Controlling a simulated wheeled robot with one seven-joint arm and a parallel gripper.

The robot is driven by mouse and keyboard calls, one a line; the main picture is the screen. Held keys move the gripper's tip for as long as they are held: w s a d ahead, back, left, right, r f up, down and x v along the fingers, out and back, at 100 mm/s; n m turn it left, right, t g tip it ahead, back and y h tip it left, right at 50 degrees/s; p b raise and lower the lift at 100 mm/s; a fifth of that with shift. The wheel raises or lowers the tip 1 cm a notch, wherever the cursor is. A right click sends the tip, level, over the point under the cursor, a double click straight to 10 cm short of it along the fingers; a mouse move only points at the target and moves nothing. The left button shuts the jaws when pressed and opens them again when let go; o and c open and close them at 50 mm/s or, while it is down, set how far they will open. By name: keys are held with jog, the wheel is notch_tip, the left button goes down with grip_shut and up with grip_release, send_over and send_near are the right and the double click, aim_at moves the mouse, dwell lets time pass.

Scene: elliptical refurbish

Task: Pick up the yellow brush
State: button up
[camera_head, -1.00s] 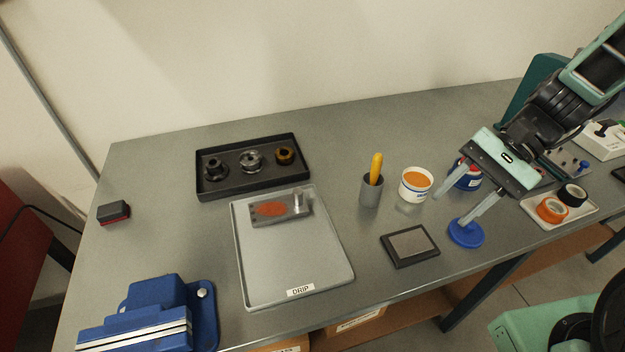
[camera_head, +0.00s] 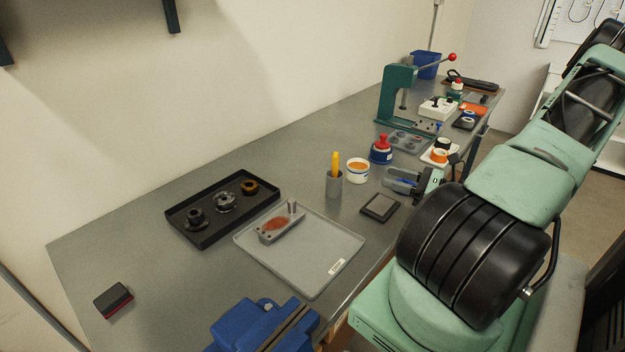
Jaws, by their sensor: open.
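The yellow brush (camera_head: 335,163) stands upright, handle up, in a grey cup (camera_head: 334,185) on the grey bench. Only its yellow handle shows; its lower end is hidden in the cup. My gripper (camera_head: 388,181) is low over the bench to the right of the cup, beyond the white tub, with its fingers pointing left. It is open and apart from the brush. A blue disc is partly visible at the fingers; I cannot tell whether they touch it.
A white tub (camera_head: 357,171) with orange contents stands right beside the cup. A dark square pad (camera_head: 380,207) lies in front. A drip tray (camera_head: 345,250), a black parts tray (camera_head: 180,222) and a blue vise (camera_head: 262,328) are left. A red-topped bottle (camera_head: 381,150) stands behind my gripper.

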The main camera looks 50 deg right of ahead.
jog(key=p, duration=0.4)
send_near(335, 159)
jog(key=x, duration=0.4)
jog(key=shift+w+d+f, duration=0.15)
jog(key=shift+d+f, duration=0.15)
jog(key=shift+p+x, duration=1.1)
jog(key=shift+x, duration=2.05)
jog(key=shift+d+f, duration=0.1)
jog(key=shift+d, duration=0.1)
grip_shut()
